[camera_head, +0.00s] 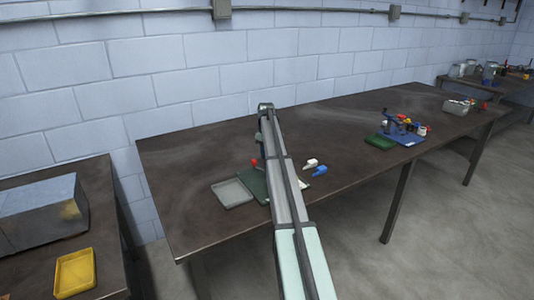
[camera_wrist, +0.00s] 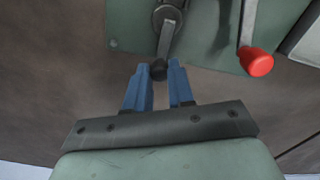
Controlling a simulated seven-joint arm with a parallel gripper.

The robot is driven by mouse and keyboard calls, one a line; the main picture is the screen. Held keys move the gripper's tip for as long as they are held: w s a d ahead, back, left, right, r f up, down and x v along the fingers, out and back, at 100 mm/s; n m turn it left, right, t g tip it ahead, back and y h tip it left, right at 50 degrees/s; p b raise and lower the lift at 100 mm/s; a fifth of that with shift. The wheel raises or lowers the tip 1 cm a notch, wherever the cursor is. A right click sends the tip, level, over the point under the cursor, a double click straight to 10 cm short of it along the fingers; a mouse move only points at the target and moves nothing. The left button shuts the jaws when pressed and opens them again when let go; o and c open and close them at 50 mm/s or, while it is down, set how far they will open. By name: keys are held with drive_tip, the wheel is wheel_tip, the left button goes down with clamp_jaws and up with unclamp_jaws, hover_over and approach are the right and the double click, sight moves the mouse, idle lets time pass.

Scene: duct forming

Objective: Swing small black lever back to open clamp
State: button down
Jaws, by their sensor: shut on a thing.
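The small black lever shows in the wrist view as a grey metal arm (camera_wrist: 166,38) that ends in a black knob (camera_wrist: 158,70). My gripper (camera_wrist: 159,66) has its two blue fingers on either side of this knob and is shut on it at the fingertips. The lever's pivot is at the top edge of the wrist view, on a green base plate (camera_wrist: 125,28). A second lever with a red knob (camera_wrist: 256,61) stands to the right, apart from the fingers. In the head view my arm hides the gripper, the black lever and much of the green base (camera_head: 254,184).
A grey tray (camera_head: 232,193) lies left of the green base on the dark table (camera_head: 180,165). A white piece (camera_head: 311,162) and a blue piece (camera_head: 320,171) lie to its right. A blue fixture (camera_head: 408,137) with coloured parts stands further right. The table between is clear.

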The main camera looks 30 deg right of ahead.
drive_tip(key=shift+a, duration=0.1)
idle(0.3)
drive_tip(key=c, duration=1)
unclamp_jaws()
drive_tip(key=shift+o, duration=0.2)
drive_tip(key=shift+r, duration=0.15)
wheel_tip(320, 180, up, 14)
drive_tip(key=shift+f, duration=0.2)
